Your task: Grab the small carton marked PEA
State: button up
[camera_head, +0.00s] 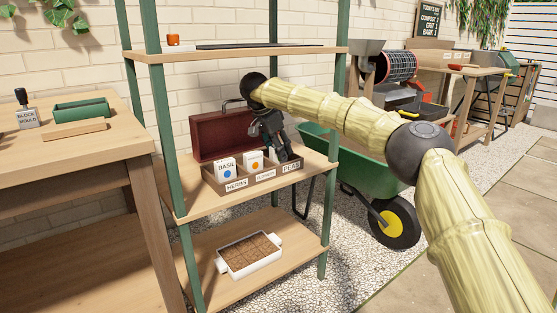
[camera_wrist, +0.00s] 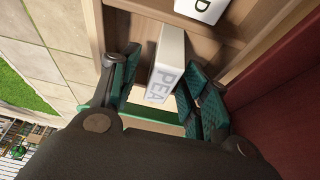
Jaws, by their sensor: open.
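The small white carton marked PEA (camera_wrist: 167,62) stands between the fingers of my gripper (camera_wrist: 160,84) in the wrist view. The fingers are open, one on each side of it; I cannot tell whether either touches it. In the head view my gripper (camera_head: 276,147) reaches down into the right compartment, labelled PEAS, of the wooden seed box (camera_head: 236,184). The carton is hidden behind the gripper there.
A BASIL carton (camera_head: 226,168) and an orange-dotted carton (camera_head: 253,160) stand in the other compartments. A dark red case (camera_head: 218,134) stands close behind the box. The upper shelf (camera_head: 230,54) is above; a green wheelbarrow (camera_head: 345,165) is to the right.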

jog(key=shift+r, duration=0.1)
grip_shut()
